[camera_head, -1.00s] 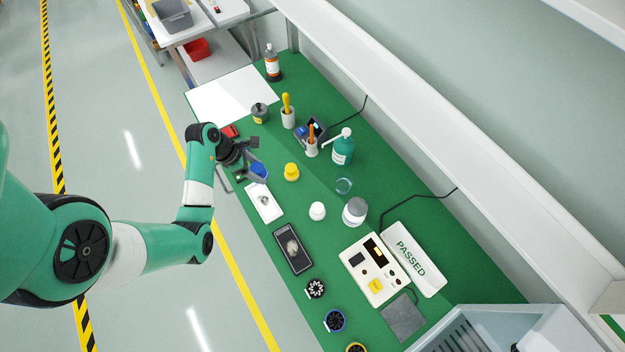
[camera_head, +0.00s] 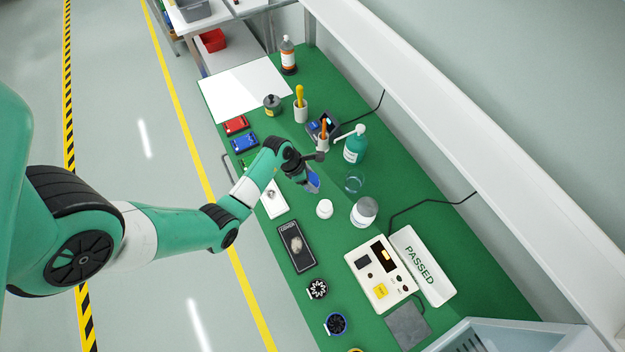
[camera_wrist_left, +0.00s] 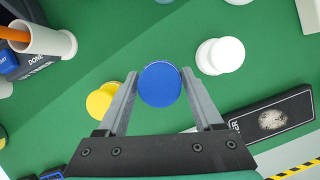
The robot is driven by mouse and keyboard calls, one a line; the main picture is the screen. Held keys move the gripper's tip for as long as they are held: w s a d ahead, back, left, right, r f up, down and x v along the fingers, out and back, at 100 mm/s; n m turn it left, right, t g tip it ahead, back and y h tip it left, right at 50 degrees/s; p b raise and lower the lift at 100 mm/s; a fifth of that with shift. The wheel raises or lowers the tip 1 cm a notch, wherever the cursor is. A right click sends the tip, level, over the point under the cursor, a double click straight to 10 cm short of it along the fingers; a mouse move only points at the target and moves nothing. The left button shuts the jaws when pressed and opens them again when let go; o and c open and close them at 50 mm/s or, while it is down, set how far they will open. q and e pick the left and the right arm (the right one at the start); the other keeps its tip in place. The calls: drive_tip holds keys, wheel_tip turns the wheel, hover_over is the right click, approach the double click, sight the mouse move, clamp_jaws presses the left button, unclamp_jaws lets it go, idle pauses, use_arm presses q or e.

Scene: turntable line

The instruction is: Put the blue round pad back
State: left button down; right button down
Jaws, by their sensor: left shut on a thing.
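The blue round pad (camera_wrist_left: 160,84) is between the fingers of my left gripper (camera_wrist_left: 162,80) in the left wrist view. In the head view, the left gripper (camera_head: 313,184) holds the blue pad (camera_head: 314,180) above the green table, so it is partly hidden. A yellow round pad (camera_wrist_left: 102,101) is on the table beside the left finger in the wrist view; the gripper hides it in the head view. A white round pad (camera_head: 324,208) stands near the gripper and also shows in the wrist view (camera_wrist_left: 221,55). My right gripper is not in view.
A glass dish (camera_head: 355,181), a grey-lidded jar (camera_head: 363,212) and a green pump bottle (camera_head: 354,147) stand right of the gripper.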

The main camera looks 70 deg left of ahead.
use_arm(q)
drive_tip(key=shift+w+f+b, duration=0.15)
drive_tip(key=shift+f+b, duration=0.4)
drive_tip(key=shift+f, duration=1.1)
drive_tip(key=shift+f, duration=0.1)
drive_tip(key=shift+f, duration=0.15)
drive_tip(key=shift+c, duration=0.2)
unclamp_jaws()
drive_tip(key=p+v, duration=0.4)
drive_tip(key=v, duration=0.8)
drive_tip(key=shift+r, duration=0.25)
drive_tip(key=shift+w+d, duration=0.1)
drive_tip(key=shift+w, duration=0.05)
